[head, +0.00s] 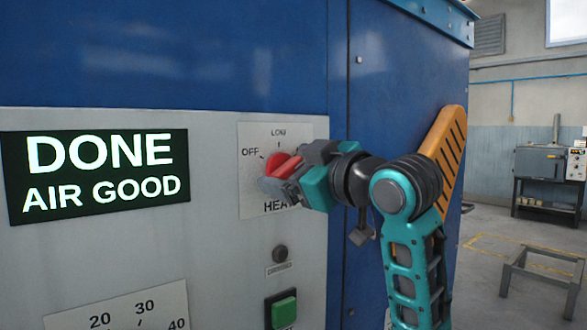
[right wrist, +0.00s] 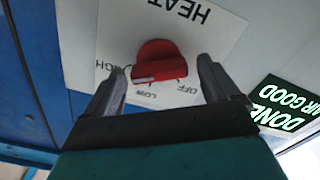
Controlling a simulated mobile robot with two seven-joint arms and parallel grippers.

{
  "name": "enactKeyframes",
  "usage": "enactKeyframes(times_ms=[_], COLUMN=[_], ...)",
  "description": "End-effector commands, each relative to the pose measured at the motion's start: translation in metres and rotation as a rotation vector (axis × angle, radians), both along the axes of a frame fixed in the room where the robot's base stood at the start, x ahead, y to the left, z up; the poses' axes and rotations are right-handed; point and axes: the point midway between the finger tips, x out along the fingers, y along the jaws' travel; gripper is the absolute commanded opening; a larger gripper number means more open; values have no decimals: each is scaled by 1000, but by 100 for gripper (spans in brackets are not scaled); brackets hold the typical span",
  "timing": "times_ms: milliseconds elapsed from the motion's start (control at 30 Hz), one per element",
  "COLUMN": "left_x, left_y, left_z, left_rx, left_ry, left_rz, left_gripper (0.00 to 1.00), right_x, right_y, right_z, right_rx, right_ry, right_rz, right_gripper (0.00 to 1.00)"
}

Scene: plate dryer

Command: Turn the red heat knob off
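The red heat knob (head: 279,164) sits on a white label plate with OFF at its left and LOW above it; HEAT is printed below. The right wrist view shows the knob (right wrist: 160,62) upside down, with a pale mark at its lower left, nearer the partly hidden HIGH and LOW lettering than OFF. I cannot tell its exact setting. My right gripper (head: 276,178) is at the knob in the head view. In the right wrist view its fingers (right wrist: 161,72) are spread, one on each side of the knob, with visible gaps. My left gripper is out of view.
A lit display (head: 95,172) reads DONE, AIR GOOD. Below the knob are a dark round button (head: 280,254) and a green button (head: 284,311). A numbered dial plate (head: 130,312) is at lower left. A low metal stand (head: 541,272) stands on the floor at right.

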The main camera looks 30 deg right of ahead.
Motion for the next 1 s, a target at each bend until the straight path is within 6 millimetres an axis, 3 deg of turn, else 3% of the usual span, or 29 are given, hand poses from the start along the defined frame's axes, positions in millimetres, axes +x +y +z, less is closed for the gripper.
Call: enactKeyframes(times_ms=[67,567,1000], left_x=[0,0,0], left_y=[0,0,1], left_z=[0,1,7], left_rx=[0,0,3], left_ry=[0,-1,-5], left_rz=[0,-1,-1], left_gripper=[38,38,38], right_x=[0,0,0], right_y=[0,0,0], right_z=[0,0,1], right_rx=[0,1,-110], right_ry=[0,1,-5], right_rz=[0,1,-2], right_gripper=[81,33,33])
